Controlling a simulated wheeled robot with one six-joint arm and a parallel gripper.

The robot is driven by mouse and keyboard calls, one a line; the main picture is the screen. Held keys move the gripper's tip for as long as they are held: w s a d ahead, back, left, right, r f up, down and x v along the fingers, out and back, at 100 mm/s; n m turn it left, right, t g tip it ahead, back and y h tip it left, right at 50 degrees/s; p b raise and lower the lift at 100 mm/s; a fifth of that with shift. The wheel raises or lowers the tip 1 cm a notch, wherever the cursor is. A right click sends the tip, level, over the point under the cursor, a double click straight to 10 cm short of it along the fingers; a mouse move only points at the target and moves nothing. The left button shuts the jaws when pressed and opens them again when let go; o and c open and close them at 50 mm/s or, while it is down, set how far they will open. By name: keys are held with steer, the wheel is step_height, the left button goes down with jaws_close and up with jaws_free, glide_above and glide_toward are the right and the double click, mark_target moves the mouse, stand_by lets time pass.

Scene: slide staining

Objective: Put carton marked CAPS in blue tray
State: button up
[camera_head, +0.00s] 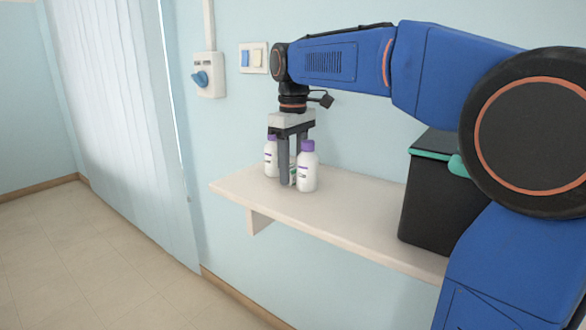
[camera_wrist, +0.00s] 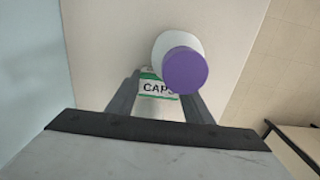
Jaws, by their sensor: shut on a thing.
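The carton marked CAPS (camera_wrist: 158,90), white with green bands, stands between my fingers in the wrist view. In the head view only a small white and green part of the carton (camera_head: 292,174) shows, between a finger and a bottle. My gripper (camera_head: 290,182) points down at the wall shelf and is shut on the carton; it also shows in the wrist view (camera_wrist: 160,98). The carton seems to be at shelf level; I cannot tell whether it touches the shelf. No blue tray is in view.
A white bottle with a purple cap (camera_head: 308,168) stands close beside my fingers; it also shows in the wrist view (camera_wrist: 185,70). A second such bottle (camera_head: 270,158) is behind my gripper. A black box with a teal-edged lid (camera_head: 425,200) is right on the shelf (camera_head: 345,218).

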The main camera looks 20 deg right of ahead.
steer(key=o, duration=1.1)
steer(key=shift+f, duration=0.1)
